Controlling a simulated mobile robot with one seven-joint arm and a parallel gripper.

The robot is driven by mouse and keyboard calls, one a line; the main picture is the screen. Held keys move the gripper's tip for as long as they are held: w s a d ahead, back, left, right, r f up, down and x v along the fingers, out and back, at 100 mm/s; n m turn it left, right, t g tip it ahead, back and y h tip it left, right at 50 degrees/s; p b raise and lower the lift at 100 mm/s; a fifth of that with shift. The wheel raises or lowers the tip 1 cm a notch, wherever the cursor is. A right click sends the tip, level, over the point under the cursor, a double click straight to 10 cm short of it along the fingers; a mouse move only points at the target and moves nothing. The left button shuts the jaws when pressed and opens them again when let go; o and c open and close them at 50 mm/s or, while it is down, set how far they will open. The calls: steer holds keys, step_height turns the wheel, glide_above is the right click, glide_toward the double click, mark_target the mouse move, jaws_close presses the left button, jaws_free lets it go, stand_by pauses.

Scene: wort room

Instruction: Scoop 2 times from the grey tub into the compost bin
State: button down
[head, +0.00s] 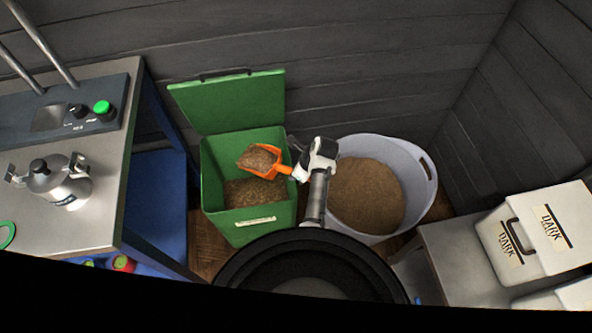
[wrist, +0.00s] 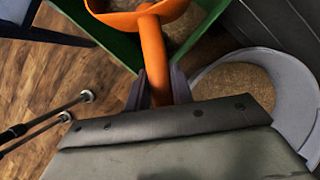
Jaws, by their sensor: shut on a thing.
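My gripper (wrist: 158,88) is shut on the handle of an orange scoop (wrist: 152,50). In the head view the scoop (head: 273,171) is over the open green compost bin (head: 243,239), its bowl heaped with brown grain (head: 259,158). More brown grain (head: 254,192) lies inside the bin, below the scoop. The grey tub (head: 413,213) stands to the right of the bin and holds a broad bed of brown grain (head: 366,195). In the wrist view the tub (wrist: 294,77) is at the right. The gripper's fingertips are small in the head view, beside the tub's left rim.
The bin's green lid (head: 235,103) stands open against the dark plank wall. A metal table (head: 95,200) with a steel pot (head: 58,181) is at the left. White boxes labelled DARK (head: 513,250) stand on a low grey bench (head: 447,260) at the right.

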steer(key=shift+f+b, duration=1.4)
steer(key=shift+b, duration=0.1)
steer(key=shift+w+a+r+p, duration=0.15)
steer(key=shift+a+r+p, duration=0.05)
steer(key=shift+r+p, duration=0.4)
steer(key=shift+w+a+r+g+h+p, duration=0.2)
steer(key=shift+a+r+h+p, duration=0.3)
steer(key=shift+r, duration=0.55)
steer(key=shift+w+a+r+g+h+p, duration=0.1)
steer(key=shift+a+r+g+h+p, duration=0.15)
steer(key=shift+r+h+p, duration=0.6)
steer(key=shift+w+a+r+g+h+p, duration=0.2)
steer(key=shift+a+r+h, duration=0.25)
steer(key=shift+r, duration=0.75)
steer(key=w+a+r+g+h+b, duration=0.1)
steer(key=w+a+r+g+h, duration=0.2)
steer(key=a+r+h, duration=0.5)
steer(key=shift+w+a, duration=0.7)
steer(key=shift+a, duration=1.1)
